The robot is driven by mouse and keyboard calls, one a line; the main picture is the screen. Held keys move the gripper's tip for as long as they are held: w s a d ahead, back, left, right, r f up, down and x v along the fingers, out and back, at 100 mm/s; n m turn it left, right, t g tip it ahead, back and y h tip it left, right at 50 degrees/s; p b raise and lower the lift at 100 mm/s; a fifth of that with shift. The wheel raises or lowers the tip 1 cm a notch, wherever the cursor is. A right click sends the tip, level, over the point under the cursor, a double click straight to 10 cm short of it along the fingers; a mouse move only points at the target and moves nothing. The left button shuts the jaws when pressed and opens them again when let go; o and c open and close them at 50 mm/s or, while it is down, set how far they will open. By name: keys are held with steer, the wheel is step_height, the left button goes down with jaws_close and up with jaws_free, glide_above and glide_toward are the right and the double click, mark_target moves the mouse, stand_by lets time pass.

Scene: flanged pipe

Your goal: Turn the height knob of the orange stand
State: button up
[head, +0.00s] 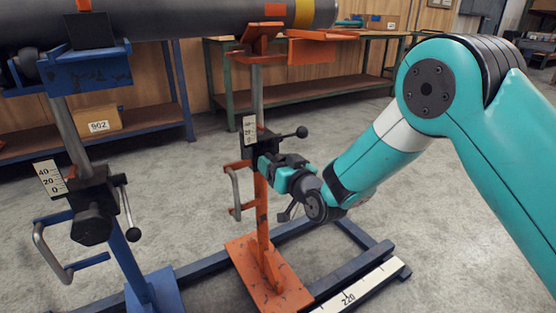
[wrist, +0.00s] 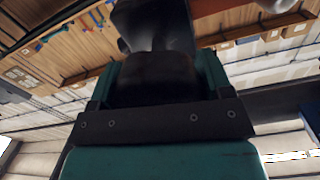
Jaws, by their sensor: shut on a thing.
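My gripper (head: 268,163) reaches in from the right and is shut on the height knob at the clamp block. My gripper hides most of the knob in the head view. In the wrist view a dark shape, likely the knob (wrist: 150,25), lies at the jaws at the top; its grip contact is not clear.
A blue stand (head: 124,250) with its own black knob (head: 92,225) and lever stands at the left. Blue floor rails (head: 210,270) run below. Workbenches (head: 300,88) stand behind.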

steer(key=shift+m+p, duration=1.15)
steer(key=shift+m, duration=1.05)
steer(key=o, duration=0.9)
steer(key=shift+d, duration=0.1)
steer(key=b+v, duration=1.4)
steer(key=v, duration=0.3)
steer(key=shift+s+d, duration=0.15)
